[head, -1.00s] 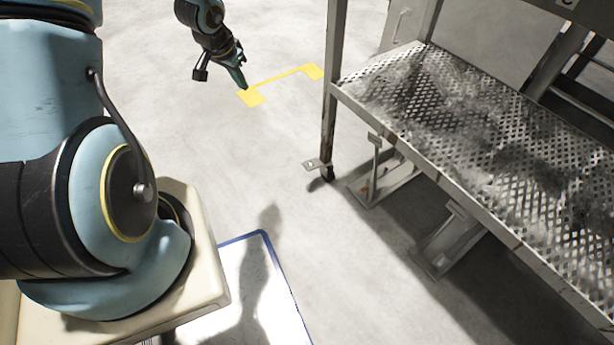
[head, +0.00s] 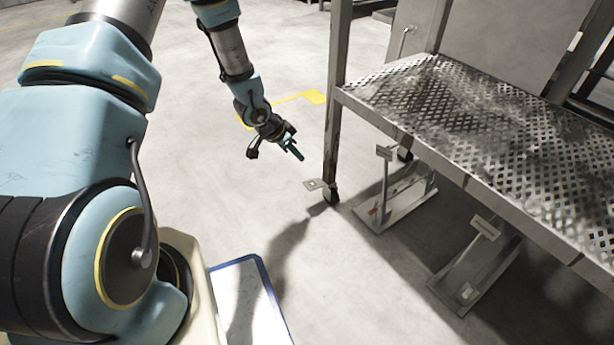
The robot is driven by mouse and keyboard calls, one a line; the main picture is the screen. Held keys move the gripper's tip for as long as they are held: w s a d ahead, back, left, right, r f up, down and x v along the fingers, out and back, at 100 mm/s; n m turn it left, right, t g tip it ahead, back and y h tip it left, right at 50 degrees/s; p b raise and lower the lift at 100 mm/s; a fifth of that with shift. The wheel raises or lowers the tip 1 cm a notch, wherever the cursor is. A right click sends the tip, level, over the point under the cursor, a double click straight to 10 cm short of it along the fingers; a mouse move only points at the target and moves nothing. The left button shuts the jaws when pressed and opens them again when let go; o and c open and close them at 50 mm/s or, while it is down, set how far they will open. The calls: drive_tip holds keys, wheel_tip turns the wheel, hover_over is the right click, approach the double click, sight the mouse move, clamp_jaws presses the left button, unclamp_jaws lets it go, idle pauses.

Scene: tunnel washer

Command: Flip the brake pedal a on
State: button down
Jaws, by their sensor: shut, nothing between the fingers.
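The exact distance in depth is unclear.
The perforated metal platform (head: 470,125) stands on the right, its upright post (head: 337,60) close to my gripper. Two metal brackets with upright plates (head: 405,200) (head: 465,275) are on the floor beneath it. Open floor (head: 290,90) with a yellow marking lies left.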

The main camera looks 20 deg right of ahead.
drive_tip(key=b, duration=0.5)
hover_over(314, 184)
drive_tip(key=a, duration=0.1)
wheel_tip(314, 184, down, 9)
drive_tip(key=shift+f, duration=0.1)
drive_tip(key=shift+a+f+b, duration=0.2)
drive_tip(key=shift+f+b, duration=0.15)
drive_tip(key=shift+f, duration=0.25)
drive_tip(key=shift+a+f+b, duration=0.2)
drive_tip(key=shift+f+b, duration=0.15)
drive_tip(key=shift+f, duration=0.2)
drive_tip(key=shift+s+a+f, duration=0.1)
drive_tip(key=shift+a+f, duration=0.05)
drive_tip(key=shift+f, duration=0.3)
drive_tip(key=shift+b, duration=0.3)
